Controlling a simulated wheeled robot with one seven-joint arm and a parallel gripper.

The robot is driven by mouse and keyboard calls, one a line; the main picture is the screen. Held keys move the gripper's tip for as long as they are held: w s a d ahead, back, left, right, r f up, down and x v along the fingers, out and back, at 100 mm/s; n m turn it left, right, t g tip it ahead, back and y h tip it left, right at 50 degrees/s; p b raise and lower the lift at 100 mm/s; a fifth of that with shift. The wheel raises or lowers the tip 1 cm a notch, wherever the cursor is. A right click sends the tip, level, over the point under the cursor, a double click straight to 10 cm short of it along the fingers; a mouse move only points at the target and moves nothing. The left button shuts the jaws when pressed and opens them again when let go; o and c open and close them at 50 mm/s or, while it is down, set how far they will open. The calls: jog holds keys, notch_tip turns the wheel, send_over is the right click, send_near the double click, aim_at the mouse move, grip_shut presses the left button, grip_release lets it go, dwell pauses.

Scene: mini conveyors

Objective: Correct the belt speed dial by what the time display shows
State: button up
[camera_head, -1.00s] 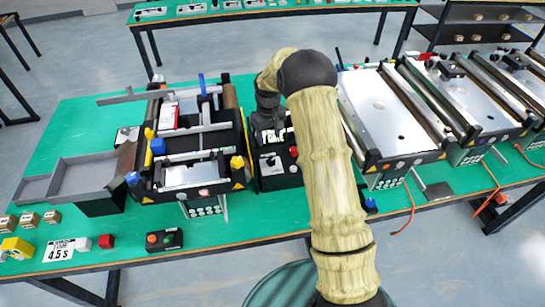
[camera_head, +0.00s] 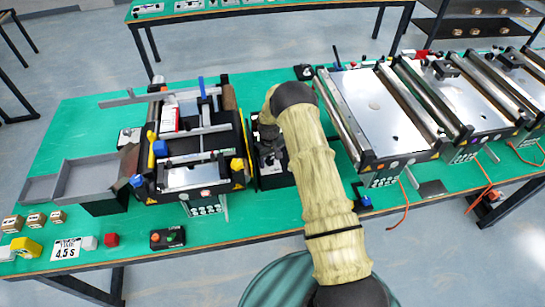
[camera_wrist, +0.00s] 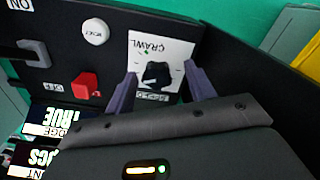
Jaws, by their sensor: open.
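The speed dial (camera_wrist: 157,74) is a black knob on a white plate marked CRAWL and SPEED in the wrist view. My gripper (camera_wrist: 160,76) is open, one finger on each side of the knob; I cannot tell whether they touch it. In the head view the black control box (camera_head: 272,178) stands right of the small conveyor (camera_head: 196,174), partly hidden by my arm. Two displays (camera_wrist: 58,117) at the wrist view's lower left are cut off, with only parts of words readable. A white card (camera_head: 65,249) reads 4.5 s.
The control panel also carries a white RESET button (camera_wrist: 95,31), a red knob (camera_wrist: 85,85) and a grey switch (camera_wrist: 34,52). A grey tray (camera_head: 95,178) stands left of the conveyor. A larger conveyor (camera_head: 385,110) stands right of my arm.

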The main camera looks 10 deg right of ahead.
jog(key=shift+d, duration=0.2)
jog(key=shift+c, duration=0.4)
jog(key=c, duration=0.9)
jog(key=shift+w+f+m+b, duration=0.15)
jog(key=shift+w+m+b, duration=0.1)
jog(key=shift+m+b, duration=0.65)
jog(key=shift+d+m+b, duration=0.25)
jog(key=shift+m+b, duration=0.45)
jog(key=shift+b, duration=0.4)
jog(key=shift+s+a+r+m+b, duration=0.1)
jog(key=shift+a+r+m+b, duration=0.15)
jog(key=shift+m+b, duration=0.4)
jog(key=shift+a, duration=0.15)
jog(key=o, duration=1)
jog(key=shift+s, duration=0.1)
